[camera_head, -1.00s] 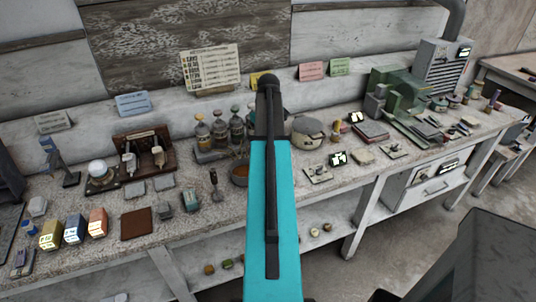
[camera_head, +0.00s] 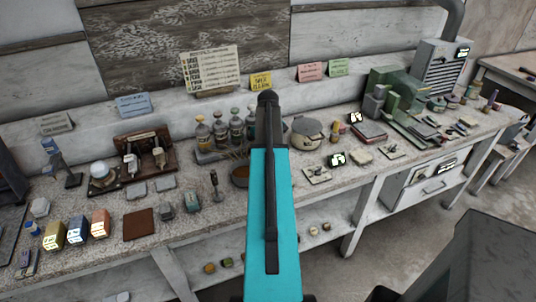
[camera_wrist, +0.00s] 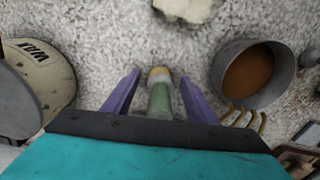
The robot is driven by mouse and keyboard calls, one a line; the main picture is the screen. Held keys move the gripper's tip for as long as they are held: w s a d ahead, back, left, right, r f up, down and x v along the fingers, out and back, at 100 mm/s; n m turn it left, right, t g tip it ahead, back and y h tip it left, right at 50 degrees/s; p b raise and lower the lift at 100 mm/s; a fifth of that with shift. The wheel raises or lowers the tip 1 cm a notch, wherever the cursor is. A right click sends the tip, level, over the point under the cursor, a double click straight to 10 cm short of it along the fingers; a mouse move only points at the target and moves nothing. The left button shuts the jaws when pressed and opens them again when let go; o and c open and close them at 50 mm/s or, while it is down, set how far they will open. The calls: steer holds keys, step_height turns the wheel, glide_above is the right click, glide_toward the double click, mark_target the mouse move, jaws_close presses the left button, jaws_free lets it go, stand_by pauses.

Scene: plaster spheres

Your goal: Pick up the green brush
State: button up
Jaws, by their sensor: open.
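In the wrist view, a green piece (camera_wrist: 160,100) with a yellowish, pale end lies between my gripper's fingers; it looks like the green brush. Its near part is hidden by my gripper's body. My gripper (camera_wrist: 158,95) is open, with one purple finger on each side of the green piece. A gap shows on both sides, and I cannot tell how far it is below the fingertips. In the head view my arm covers this spot, and neither the brush nor the fingers show.
A metal bowl with orange-brown contents (camera_wrist: 249,74) stands close on the right in the wrist view. A round lidded tub (camera_wrist: 35,88) stands close on the left. A pale lump (camera_wrist: 188,8) lies beyond. In the head view, several bottles (camera_head: 220,132) stand left of my arm.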

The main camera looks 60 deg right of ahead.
steer(key=shift+c, duration=0.3)
steer(key=c, duration=1.1)
steer(key=shift+r+b, duration=0.8)
steer(key=shift+r, duration=0.9)
steer(key=s+a+b, duration=0.1)
steer(key=s+a, duration=0.1)
steer(key=a, duration=0.2)
steer(key=s+a+r+b, duration=0.1)
steer(key=s+a, duration=0.2)
steer(key=a, duration=0.2)
steer(key=s+a+b, duration=0.1)
steer(key=s+a, duration=0.2)
steer(key=a, duration=0.1)
steer(key=shift+s+a+r, duration=0.25)
